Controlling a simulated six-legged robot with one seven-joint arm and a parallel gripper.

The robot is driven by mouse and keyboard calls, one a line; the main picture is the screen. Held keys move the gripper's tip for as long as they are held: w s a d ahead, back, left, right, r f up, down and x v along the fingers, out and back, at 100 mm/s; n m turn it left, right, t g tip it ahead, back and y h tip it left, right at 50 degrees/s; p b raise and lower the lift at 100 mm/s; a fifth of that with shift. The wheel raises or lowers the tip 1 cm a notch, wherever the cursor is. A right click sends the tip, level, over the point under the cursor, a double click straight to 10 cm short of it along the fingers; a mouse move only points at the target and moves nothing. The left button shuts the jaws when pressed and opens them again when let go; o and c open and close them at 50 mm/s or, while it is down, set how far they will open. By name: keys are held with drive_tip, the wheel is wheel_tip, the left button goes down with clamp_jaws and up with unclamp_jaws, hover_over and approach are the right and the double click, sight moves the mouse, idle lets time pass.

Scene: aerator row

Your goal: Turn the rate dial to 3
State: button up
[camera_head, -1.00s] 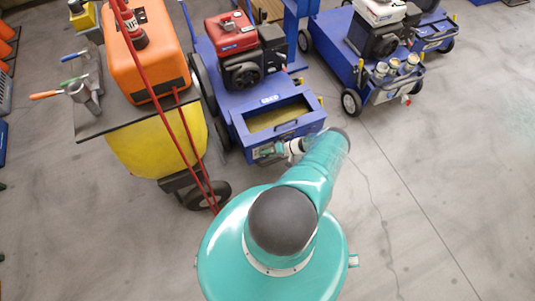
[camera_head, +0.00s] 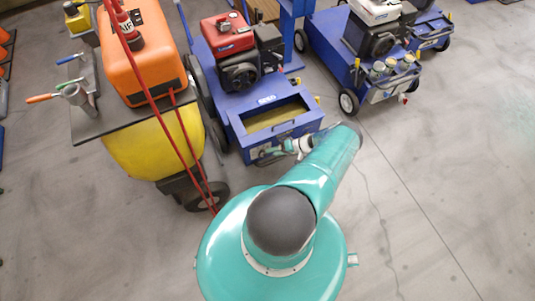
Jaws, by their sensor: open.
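A blue machine (camera_head: 229,103) with a red and black engine (camera_head: 232,50) and an open-topped tray stands ahead of me, at upper centre. I cannot make out a rate dial or its numbers.
A yellow cart with an orange tank (camera_head: 150,60) and red handle bars stands close on the left. Another blue machine (camera_head: 333,48) stands at the upper right. The grey concrete floor (camera_head: 450,170) is clear on the right.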

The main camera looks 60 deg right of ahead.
drive_tip(key=v, duration=0.8)
drive_tip(key=shift+a, duration=0.1)
